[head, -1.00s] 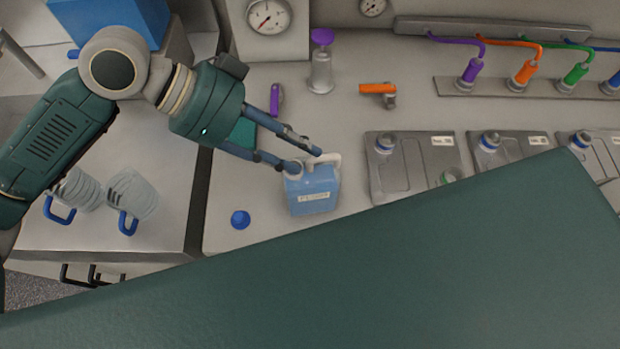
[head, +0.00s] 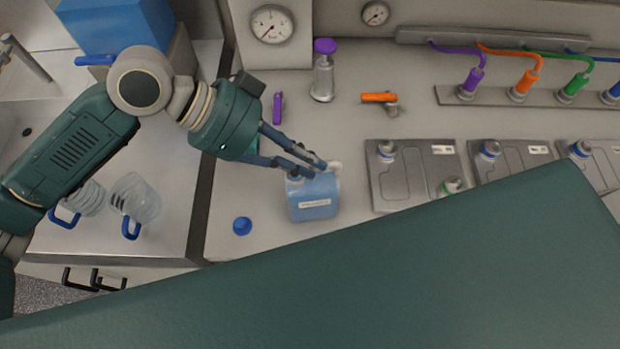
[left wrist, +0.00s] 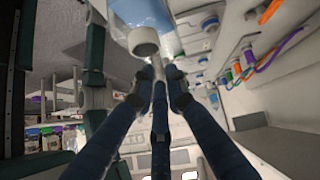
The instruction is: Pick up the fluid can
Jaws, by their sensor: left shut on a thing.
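The fluid can (head: 313,197) is a blue, box-shaped can with a pale label on its front and a white top, on the light worktop in the head view. My left gripper (head: 319,169) reaches it from the upper left and is shut on the white handle at its top, whose grasped part the fingers hide. In the left wrist view the can (left wrist: 168,40) shows at the top, with its white spout ring in front of the closed fingers (left wrist: 160,75). I cannot tell if the can is clear of the worktop. My right gripper is not in view.
A blue cap (head: 242,226) lies left of the can. Grey battery trays (head: 415,180) stand to the right. A purple-topped cylinder (head: 323,75) and an orange-handled valve (head: 380,98) stand behind. Clear jugs (head: 135,197) are at left. A large green surface covers the front.

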